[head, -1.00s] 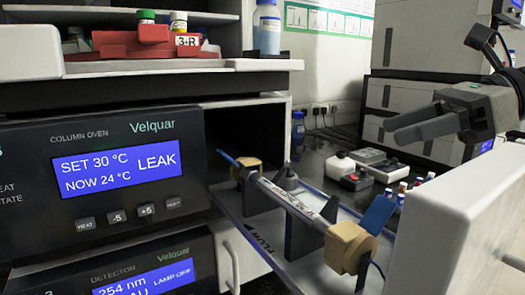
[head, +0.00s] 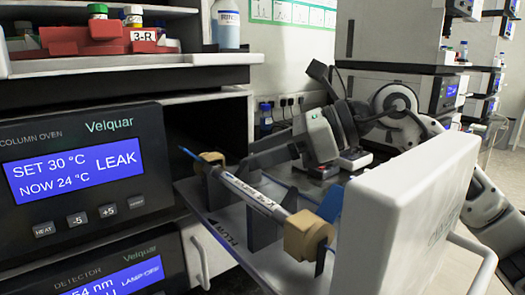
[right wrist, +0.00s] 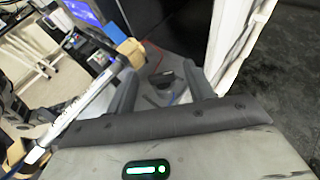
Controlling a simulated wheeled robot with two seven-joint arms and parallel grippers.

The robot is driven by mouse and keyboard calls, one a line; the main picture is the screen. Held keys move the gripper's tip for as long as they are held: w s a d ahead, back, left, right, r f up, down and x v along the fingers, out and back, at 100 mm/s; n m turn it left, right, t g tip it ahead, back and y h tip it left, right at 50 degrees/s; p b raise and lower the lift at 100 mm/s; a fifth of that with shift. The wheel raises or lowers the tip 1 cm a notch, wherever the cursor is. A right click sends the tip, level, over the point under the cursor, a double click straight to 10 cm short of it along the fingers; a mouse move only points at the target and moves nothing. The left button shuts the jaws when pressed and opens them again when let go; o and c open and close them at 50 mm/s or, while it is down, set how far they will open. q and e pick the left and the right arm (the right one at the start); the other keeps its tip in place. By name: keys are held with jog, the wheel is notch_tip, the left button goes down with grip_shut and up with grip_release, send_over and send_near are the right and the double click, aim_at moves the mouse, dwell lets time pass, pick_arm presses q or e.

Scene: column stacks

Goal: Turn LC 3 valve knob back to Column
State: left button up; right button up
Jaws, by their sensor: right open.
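No LC 3 valve knob can be made out for certain. The open oven tray (head: 222,222), with the white front panel (head: 405,215), carries a column (head: 250,195) with tan end fittings in grey holders. The column also shows at the left of the right wrist view (right wrist: 85,102). My right gripper (head: 262,152) is open and empty behind the column, by the oven's open side. In the right wrist view, its two fingers (right wrist: 158,70) are apart, with a small dark object (right wrist: 160,83) beyond them that I cannot identify. My left gripper is not in view.
The column oven (head: 85,170) shows LEAK, set 30 °C and now 24 °C. A detector (head: 120,270) sits below it. A red rack (head: 105,45) marked 3-R and a blue-filled bottle (head: 228,28) stand above. More instrument stacks (head: 395,105) stand behind my right arm.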

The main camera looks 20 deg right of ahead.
jog(key=c, duration=1)
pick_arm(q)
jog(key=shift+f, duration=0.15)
